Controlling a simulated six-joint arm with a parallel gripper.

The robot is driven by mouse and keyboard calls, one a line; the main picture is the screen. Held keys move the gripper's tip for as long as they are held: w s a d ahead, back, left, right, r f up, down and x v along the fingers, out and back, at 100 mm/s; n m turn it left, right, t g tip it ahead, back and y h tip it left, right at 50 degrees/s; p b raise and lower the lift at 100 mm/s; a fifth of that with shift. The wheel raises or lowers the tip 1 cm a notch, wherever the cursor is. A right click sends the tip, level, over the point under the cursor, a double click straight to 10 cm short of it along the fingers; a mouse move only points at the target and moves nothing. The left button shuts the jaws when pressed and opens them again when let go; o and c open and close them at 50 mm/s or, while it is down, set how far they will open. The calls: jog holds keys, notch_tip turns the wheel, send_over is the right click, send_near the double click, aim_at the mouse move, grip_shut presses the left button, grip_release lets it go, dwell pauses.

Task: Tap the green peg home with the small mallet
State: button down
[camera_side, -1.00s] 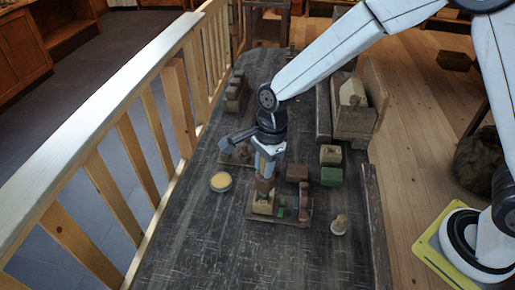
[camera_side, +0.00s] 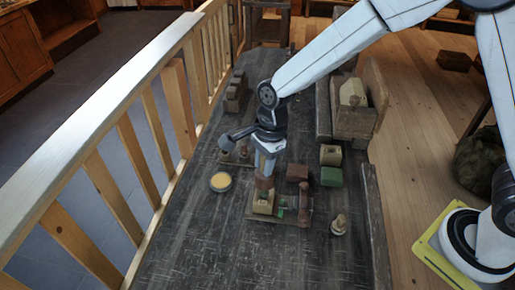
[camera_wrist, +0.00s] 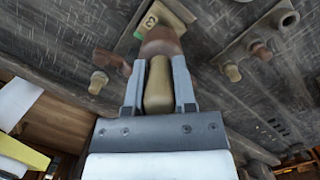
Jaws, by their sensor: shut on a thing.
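My gripper (camera_wrist: 158,90) is shut on the tan handle (camera_wrist: 158,82) of the small mallet. Its reddish-brown head (camera_wrist: 160,43) points away from the fingers in the wrist view. In the side view my gripper (camera_side: 267,160) points down, with the mallet head (camera_side: 264,183) just above a tan block (camera_side: 263,203) on a small board (camera_side: 268,217). I cannot tell whether head and block touch. Small green parts (camera_side: 282,213) show beside the block, and a green bit also shows in the wrist view (camera_wrist: 138,35). How deep the green peg sits is not clear.
A reddish-brown post (camera_side: 304,205) stands at the board's right end. A tan turned piece (camera_side: 339,225) is to its right, a round yellow-topped tin (camera_side: 221,182) to the left. Green (camera_side: 331,176) and brown (camera_side: 297,173) blocks lie behind. The front of the table is clear.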

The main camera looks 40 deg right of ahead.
jog(key=shift+f, duration=0.65)
jog(key=shift+r, duration=0.15)
jog(key=shift+r, duration=1)
jog(key=shift+f, duration=0.1)
jog(key=shift+f, duration=1.35)
jog(key=shift+s, duration=0.1)
jog(key=shift+r, duration=0.1)
jog(key=shift+r, duration=3)
